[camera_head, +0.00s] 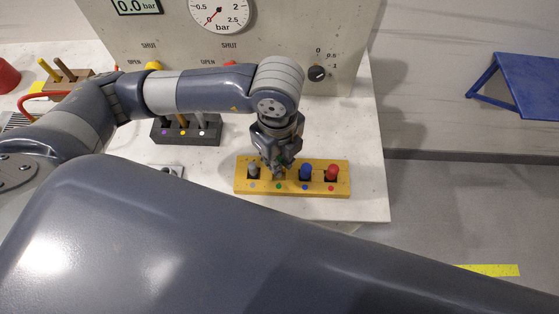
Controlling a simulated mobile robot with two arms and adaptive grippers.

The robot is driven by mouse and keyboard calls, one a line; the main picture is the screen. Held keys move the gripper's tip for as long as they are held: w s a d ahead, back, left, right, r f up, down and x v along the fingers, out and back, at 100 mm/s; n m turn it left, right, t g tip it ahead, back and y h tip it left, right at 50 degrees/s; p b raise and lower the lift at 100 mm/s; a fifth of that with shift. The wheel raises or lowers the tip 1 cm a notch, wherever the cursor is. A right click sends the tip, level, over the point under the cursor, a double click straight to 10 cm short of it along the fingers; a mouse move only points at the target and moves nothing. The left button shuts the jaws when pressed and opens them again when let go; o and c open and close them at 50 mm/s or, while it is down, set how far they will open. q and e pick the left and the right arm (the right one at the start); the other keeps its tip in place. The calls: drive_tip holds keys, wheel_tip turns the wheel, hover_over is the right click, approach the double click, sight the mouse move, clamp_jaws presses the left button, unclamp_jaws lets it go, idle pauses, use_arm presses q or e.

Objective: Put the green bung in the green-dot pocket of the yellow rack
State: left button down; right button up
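The yellow rack (241,187) lies near the front right of the white table. A grey bung (253,170), a blue bung (305,172) and a red bung (332,172) stand in its pockets. The green dot (279,186) marks the pocket between the grey and blue bungs. My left gripper (279,171) points down right at that pocket and covers most of it. A small greenish patch shows between its fingers, but the green bung is not clearly seen. Whether the fingers are shut or apart is too small to tell. My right gripper is out of view.
A dark rack (187,137) with several tools stands behind left, under my arm. A panel (290,45) with a gauge (220,12) and knob (317,73) rises at the back. A wooden block (66,83) and red cup (6,77) are far left. The table's right edge is near the rack.

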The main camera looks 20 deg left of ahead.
use_arm(q)
drive_tip(key=shift+w+d+f+p, duration=0.1)
drive_tip(key=shift+f+p, duration=0.55)
drive_tip(key=shift+f, duration=1.15)
drive_tip(key=shift+f, duration=0.1)
drive_tip(key=c, duration=2)
unclamp_jaws()
drive_tip(key=shift+f, duration=0.1)
drive_tip(key=o, duration=0.4)
